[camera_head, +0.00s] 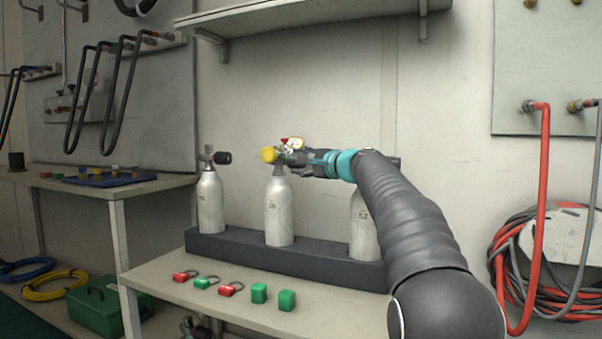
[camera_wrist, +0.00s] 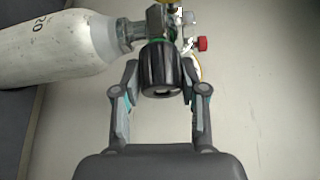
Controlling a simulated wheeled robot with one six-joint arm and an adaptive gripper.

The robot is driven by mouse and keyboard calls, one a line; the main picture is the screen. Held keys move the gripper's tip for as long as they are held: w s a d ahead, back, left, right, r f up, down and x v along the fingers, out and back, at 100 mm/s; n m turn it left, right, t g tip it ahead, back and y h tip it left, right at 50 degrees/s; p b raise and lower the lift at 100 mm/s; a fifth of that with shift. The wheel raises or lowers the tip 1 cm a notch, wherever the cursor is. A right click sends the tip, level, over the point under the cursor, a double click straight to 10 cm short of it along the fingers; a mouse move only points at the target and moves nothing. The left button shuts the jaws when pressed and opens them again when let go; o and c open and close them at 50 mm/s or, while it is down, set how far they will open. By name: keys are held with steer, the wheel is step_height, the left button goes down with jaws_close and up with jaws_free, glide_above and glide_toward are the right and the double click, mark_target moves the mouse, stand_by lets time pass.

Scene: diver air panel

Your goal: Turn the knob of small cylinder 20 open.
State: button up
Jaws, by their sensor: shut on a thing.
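Small cylinder 20 (camera_head: 279,215) is the pale middle bottle, upright in the dark rack. Its number also shows in the wrist view (camera_wrist: 50,50), where the bottle lies sideways at the upper left. Its black ribbed knob (camera_wrist: 160,70) sits between my fingers in the wrist view. My gripper (camera_wrist: 160,82) is shut on this knob, one finger on each side. In the head view my gripper (camera_head: 305,159) reaches the valve from the right, and the knob is hidden there. A yellow cap (camera_head: 268,155) and a gauge (camera_head: 296,145) are at the valve.
Another cylinder (camera_head: 210,205) with a black knob (camera_head: 223,158) stands left. A cylinder marked 52 (camera_head: 362,228) stands right, partly behind my arm. The dark rack (camera_head: 320,262) holds all three. Red and green tags and blocks (camera_head: 287,300) lie in front. A shelf (camera_head: 310,14) hangs above.

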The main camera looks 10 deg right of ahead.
steer(key=shift+n, duration=0.3)
steer(key=o, duration=1.2)
steer(key=shift+c, duration=0.2)
steer(key=v, duration=1.2)
steer(key=shift+f, duration=0.25)
